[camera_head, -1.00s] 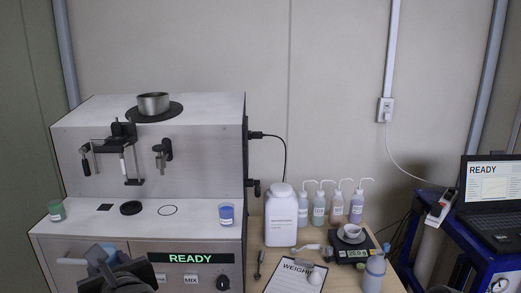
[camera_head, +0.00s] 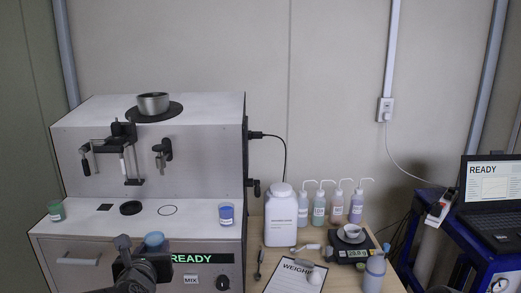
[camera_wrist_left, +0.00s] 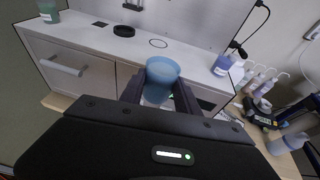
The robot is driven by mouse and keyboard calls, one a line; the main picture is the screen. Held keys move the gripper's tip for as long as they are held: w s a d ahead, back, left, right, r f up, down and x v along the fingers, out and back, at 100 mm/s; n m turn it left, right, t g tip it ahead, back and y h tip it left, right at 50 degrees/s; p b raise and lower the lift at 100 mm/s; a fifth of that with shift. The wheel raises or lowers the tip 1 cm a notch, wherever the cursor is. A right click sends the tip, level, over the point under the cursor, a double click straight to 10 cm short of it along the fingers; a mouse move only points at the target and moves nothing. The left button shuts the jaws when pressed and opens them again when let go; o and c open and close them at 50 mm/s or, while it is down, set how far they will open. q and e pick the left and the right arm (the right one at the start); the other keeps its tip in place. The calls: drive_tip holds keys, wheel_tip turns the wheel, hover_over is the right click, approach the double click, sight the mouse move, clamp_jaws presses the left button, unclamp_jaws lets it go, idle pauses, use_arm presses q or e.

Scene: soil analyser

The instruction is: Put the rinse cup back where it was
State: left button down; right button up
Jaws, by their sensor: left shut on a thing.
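A light blue translucent cup (camera_head: 154,240), which I take to be the rinse cup, is held in front of the analyser. The left wrist view shows the cup (camera_wrist_left: 162,78) upright between the two fingers. My left gripper (camera_head: 143,251) is shut on it, in front of the panel with the READY display. The analyser's white ledge (camera_head: 100,224) carries a thin black ring outline (camera_head: 167,210), with nothing standing in it. My gripper hides part of the front panel and the cup's lower part in the head view. My right gripper is not in view.
A green cup (camera_head: 56,210) stands at the ledge's left end and a blue-violet cup (camera_head: 226,213) at its right end. A black round pad (camera_head: 131,208) and a black square (camera_head: 104,207) lie between them. Clamps (camera_head: 126,155) overhang the ledge behind.

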use_arm(q)
drive_tip(key=w+d+f+m+h, duration=0.1)
drive_tip(key=d+f, duration=0.1)
drive_tip(key=f, duration=0.5)
drive_tip(key=w+d+f+m+h, duration=0.1)
drive_tip(key=d+f, duration=0.2)
drive_tip(key=f, duration=0.5)
drive_tip(key=shift+h, duration=0.3)
